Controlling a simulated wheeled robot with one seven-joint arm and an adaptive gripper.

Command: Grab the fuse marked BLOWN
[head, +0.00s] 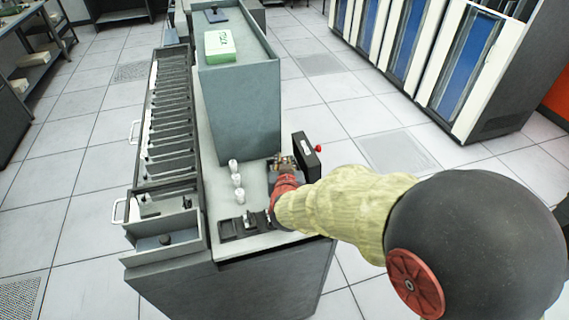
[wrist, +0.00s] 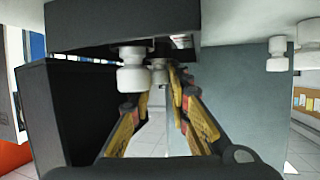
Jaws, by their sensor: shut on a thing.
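My gripper (head: 273,213) reaches down at the right end of a dark fuse holder (head: 229,230) on the bench. In the wrist view, which looks upside down, my gripper (wrist: 160,82) has its yellow-padded fingers closed around a white fuse (wrist: 157,72). A larger-looking white fuse (wrist: 132,76) is beside it, overlapping it in the picture. Both are at the dark holder's edge. Another white fuse (head: 248,219) stands in the holder in the head view. No BLOWN marking is readable. The held fuse is mostly hidden in the head view.
Several white fuses (head: 237,180) stand in a row on the bench, left of my gripper. A black box (head: 307,157) with a red knob stands behind it. A tall grey cabinet (head: 240,110) rises behind, and open card drawers (head: 170,140) lie left.

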